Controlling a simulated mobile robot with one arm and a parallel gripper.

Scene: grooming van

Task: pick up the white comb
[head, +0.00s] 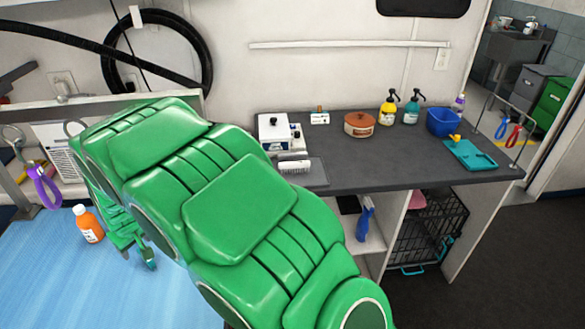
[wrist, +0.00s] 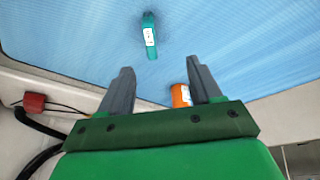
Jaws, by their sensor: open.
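A white toothed item that looks like the white comb (head: 294,167) lies on the dark counter, at the front edge of the white box and by a grey mat. It is not in the wrist view. My gripper (wrist: 162,82) is open and empty in the wrist view, its two grey fingers spread above the blue table. In the head view my green arm covers most of it, and it is well left of the comb, over the blue table.
An orange bottle (wrist: 181,95) stands near the right finger, with a teal item (wrist: 150,35) beyond. The counter (head: 375,160) also holds a white box (head: 273,131), brown pot (head: 358,124), yellow bottle (head: 388,110), blue bin (head: 443,121) and teal tray (head: 470,155). Its middle is clear.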

